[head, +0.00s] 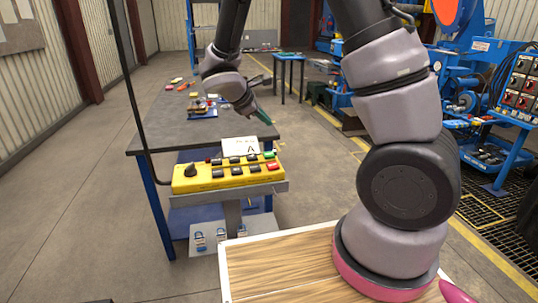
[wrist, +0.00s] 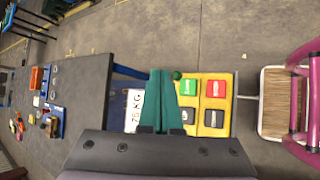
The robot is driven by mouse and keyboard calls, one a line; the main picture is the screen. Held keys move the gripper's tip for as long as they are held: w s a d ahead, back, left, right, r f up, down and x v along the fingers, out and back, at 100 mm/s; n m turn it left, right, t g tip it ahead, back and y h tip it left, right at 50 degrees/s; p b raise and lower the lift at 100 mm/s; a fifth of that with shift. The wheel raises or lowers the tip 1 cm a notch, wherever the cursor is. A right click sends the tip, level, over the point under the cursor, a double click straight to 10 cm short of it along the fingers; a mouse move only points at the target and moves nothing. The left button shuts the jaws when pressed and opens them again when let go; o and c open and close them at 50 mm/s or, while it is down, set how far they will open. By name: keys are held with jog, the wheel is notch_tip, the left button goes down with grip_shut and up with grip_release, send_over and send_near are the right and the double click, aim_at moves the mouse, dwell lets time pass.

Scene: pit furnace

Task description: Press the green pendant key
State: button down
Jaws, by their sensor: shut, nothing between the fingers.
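The yellow pendant (head: 245,181) lies on a grey stand in front of the table in the head view. Its green key (head: 269,155) is at the far right end, beside the red key (head: 272,166). In the wrist view the green key (wrist: 189,88) and red key (wrist: 216,89) lie right of the fingers, with black keys below. My gripper (head: 268,120) is above the pendant's far right end, apart from it in the head view. Its teal fingers are together and empty in the wrist view (wrist: 161,71), just left of the green key. They hide part of the pendant.
A white card (wrist: 133,110) marked "75 KG" is left of the fingers. The dark table (head: 160,130) behind the pendant holds several small items. A black cable rises from the pendant's left end. A wooden-topped surface (head: 280,268) is in front; blue machinery stands right.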

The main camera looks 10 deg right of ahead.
aim_at(266, 155)
jog(key=shift+f, duration=4.3)
jog(key=shift+f, duration=0.1)
jog(key=shift+f, duration=0.3)
jog(key=shift+f, duration=0.45)
jog(key=shift+r, duration=0.9)
jog(key=shift+r, duration=0.1)
jog(key=shift+r, duration=2.4)
